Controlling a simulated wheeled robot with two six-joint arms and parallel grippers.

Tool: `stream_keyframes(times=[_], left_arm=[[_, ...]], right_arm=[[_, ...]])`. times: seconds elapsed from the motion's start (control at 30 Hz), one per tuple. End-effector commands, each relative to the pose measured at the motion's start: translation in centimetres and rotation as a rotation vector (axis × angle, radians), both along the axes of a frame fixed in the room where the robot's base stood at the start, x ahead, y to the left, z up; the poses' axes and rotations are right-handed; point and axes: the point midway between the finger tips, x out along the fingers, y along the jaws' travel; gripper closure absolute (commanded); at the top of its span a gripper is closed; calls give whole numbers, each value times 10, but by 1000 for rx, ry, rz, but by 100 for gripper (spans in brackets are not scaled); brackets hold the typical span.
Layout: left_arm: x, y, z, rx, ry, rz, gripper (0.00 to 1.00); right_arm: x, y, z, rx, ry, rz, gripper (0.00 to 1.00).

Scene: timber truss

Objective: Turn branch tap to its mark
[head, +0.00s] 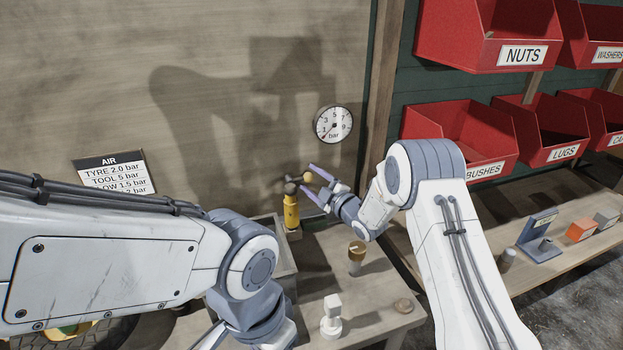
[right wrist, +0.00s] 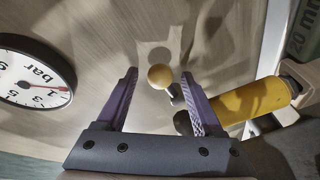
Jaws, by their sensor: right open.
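The branch tap has a yellow body (head: 291,211) standing upright against the timber wall, with a dark head and a small lever ending in a pale yellow ball knob (head: 307,176). My right gripper (head: 309,178) is open beside the tap's head. In the right wrist view, the knob (right wrist: 160,76) shows between the two purple fingers, with a gap on each side. The yellow body (right wrist: 250,105) lies beyond the right finger there. No mark for the tap can be made out. My left arm crosses the lower left, but its gripper is out of view.
A round bar gauge (head: 333,124) hangs on the wall above the tap. An AIR sign (head: 114,174) is at left. Red bins (head: 461,133) hang at right.

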Motion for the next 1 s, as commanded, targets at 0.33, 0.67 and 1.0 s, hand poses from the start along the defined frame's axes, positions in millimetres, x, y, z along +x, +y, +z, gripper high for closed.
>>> stream_keyframes(times=[0.33,0.67,1.0], left_arm=[[0,0,0,0,0,0,50],[0,0,0,0,0,0,50],[0,0,0,0,0,0,50]], right_arm=[[1,1,0,0,1,-1,62],[1,1,0,0,1,1,100],[1,1,0,0,1,1,100]])
